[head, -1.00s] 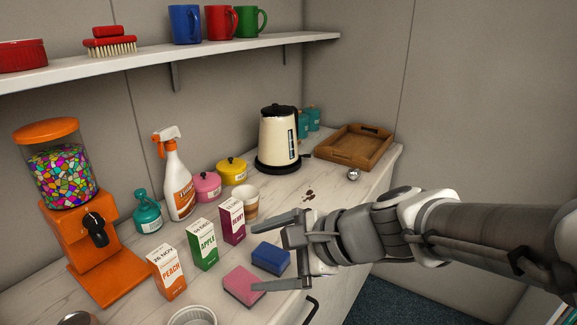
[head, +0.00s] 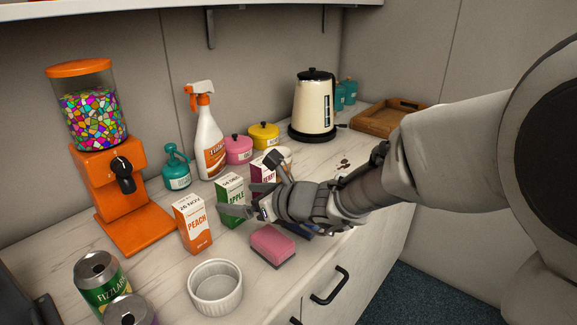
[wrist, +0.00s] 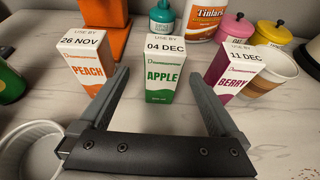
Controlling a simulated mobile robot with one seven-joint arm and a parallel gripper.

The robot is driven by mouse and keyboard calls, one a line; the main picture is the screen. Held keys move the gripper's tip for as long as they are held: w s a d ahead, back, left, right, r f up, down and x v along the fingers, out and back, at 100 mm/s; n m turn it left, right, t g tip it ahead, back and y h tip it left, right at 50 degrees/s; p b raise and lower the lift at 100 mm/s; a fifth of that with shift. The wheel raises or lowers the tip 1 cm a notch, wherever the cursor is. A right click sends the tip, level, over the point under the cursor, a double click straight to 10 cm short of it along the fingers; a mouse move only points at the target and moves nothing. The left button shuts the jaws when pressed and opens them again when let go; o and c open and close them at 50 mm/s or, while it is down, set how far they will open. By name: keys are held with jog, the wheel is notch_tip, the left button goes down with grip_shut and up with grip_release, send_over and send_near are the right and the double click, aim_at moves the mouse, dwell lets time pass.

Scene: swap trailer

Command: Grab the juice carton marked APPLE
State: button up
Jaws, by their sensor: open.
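The green and white APPLE carton (head: 230,200) stands upright on the counter between the orange PEACH carton (head: 193,224) and the purple BERRY carton (head: 264,173). In the wrist view the APPLE carton (wrist: 163,70) is straight ahead, its label facing me, marked 04 DEC. My gripper (wrist: 165,95) is open and empty, its two fingers pointing toward the APPLE carton, one to each side of it in the picture. In the head view my gripper (head: 254,200) is close to the APPLE carton and partly covers it. I cannot tell whether the fingertips reach past its front face.
A pink sponge (head: 272,246) lies below my gripper, with a blue sponge (head: 306,232) mostly hidden behind it. A white ramekin (head: 215,287) and cans (head: 103,282) are at the front. A teal bottle (head: 177,168) and spray bottle (head: 208,140) stand behind the cartons.

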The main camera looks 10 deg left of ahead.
jog(key=x, duration=0.5)
jog(key=b+x, duration=0.1)
jog(key=x, duration=0.1)
jog(key=shift+w+d+f, duration=0.1)
jog(key=shift+d+f, duration=0.1)
jog(key=shift+f, duration=0.05)
jog(key=shift+w+a+f+b, duration=0.15)
jog(key=shift+w+a+b, duration=0.15)
jog(key=shift+a, duration=0.25)
grip_shut()
